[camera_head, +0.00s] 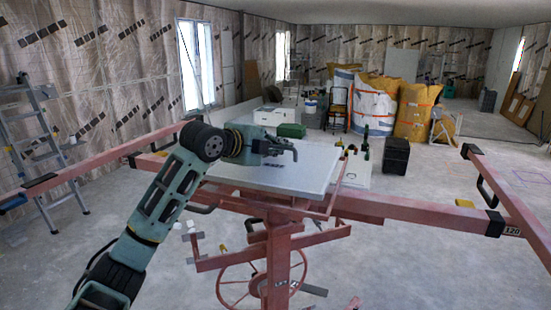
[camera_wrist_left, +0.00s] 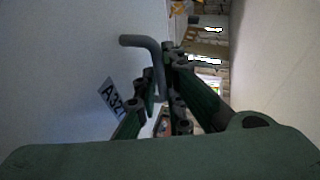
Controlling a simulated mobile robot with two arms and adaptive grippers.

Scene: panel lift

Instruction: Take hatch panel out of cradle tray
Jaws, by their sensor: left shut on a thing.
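The hatch panel (camera_head: 305,178) is a flat pale grey board lying on the reddish cradle tray (camera_head: 338,190) at the top of the lift. In the left wrist view the panel (camera_wrist_left: 60,70) fills the left side, with a label (camera_wrist_left: 111,96) on its face. My left gripper (camera_head: 291,150) is over the panel's far part. In the left wrist view my gripper (camera_wrist_left: 163,88) is shut on a bent grey handle (camera_wrist_left: 145,43) beside the panel face. The fingers hide part of the handle. My right gripper is not in view.
The lift's reddish arms (camera_head: 400,208) reach out left and right, with a spoked wheel (camera_head: 235,291) below. A black box (camera_head: 396,155) stands behind at right. A stepladder (camera_head: 35,140) is at left. Sacks (camera_head: 415,110) stand at the back; open floor lies at right.

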